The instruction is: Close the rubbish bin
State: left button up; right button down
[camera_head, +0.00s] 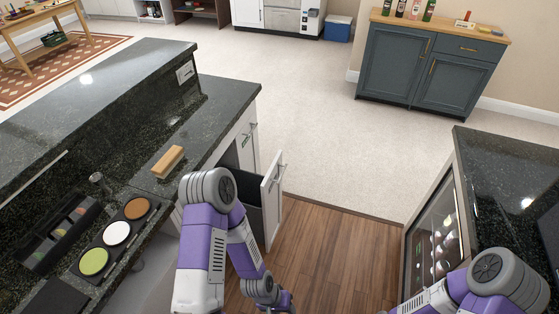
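The rubbish bin is a dark container (247,190) in a pull-out unit under the left counter, behind a white front panel (272,203) with a metal handle. The unit stands pulled out from the cabinet over the wood floor, so the bin is open. My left arm rises in front of the counter and bends down to a wrist near the bottom edge, in front of the unit and apart from the panel as far as I can see. My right arm is at the bottom right. Neither gripper's fingertips show.
The left dark counter (224,100) holds a wooden brush (168,161) and a tray of round coloured containers (117,233). A right counter (500,175) has a glass-fronted cooler below. Wood floor (335,255) between them is clear. A blue cabinet (418,70) stands farther back.

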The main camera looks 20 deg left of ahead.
aim_at(248, 200)
jog(key=u, duration=0.8)
jog(key=i, duration=1)
jog(key=u, duration=0.85)
